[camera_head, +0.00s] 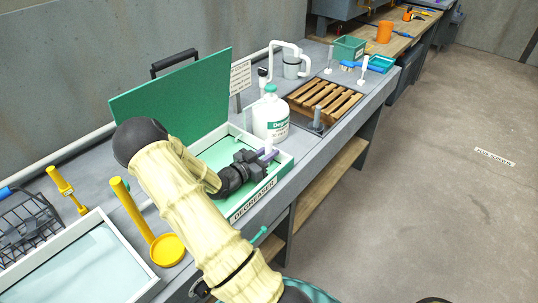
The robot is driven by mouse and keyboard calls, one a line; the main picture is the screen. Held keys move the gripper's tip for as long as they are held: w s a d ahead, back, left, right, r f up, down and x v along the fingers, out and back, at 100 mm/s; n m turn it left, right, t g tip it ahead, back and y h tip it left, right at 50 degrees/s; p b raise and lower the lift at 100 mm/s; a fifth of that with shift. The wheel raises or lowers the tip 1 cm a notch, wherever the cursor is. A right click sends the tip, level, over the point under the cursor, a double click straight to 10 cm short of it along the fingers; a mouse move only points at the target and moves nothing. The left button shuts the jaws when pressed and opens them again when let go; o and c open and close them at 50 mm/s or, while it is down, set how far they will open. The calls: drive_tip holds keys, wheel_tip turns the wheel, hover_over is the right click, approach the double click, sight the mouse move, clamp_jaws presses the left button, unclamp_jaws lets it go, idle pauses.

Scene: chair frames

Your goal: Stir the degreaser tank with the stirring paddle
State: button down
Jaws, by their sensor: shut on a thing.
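The degreaser tank (252,200) is a pale green-white open basin with a DEGREASER label on its front, set in the grey bench. Its green lid (178,95) stands raised behind it. My arm covers the tank's left side.
A white degreaser jug (271,117) stands close behind the tank's right end. A wooden slatted rack (325,98) is farther along.

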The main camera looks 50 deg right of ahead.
drive_tip(key=w, duration=0.1)
drive_tip(key=w+r, duration=0.1)
drive_tip(key=w+p, duration=0.1)
drive_tip(key=shift+d+r, duration=0.3)
drive_tip(key=shift+d, duration=0.1)
wheel_tip(320, 180, up, 19)
drive_tip(key=p, duration=1.3)
hover_over(264, 143)
drive_tip(key=s+a, duration=0.2)
drive_tip(key=shift+s+a+f, duration=0.1)
drive_tip(key=shift+a, duration=0.05)
drive_tip(key=shift+f, duration=0.1)
idle(1.8)
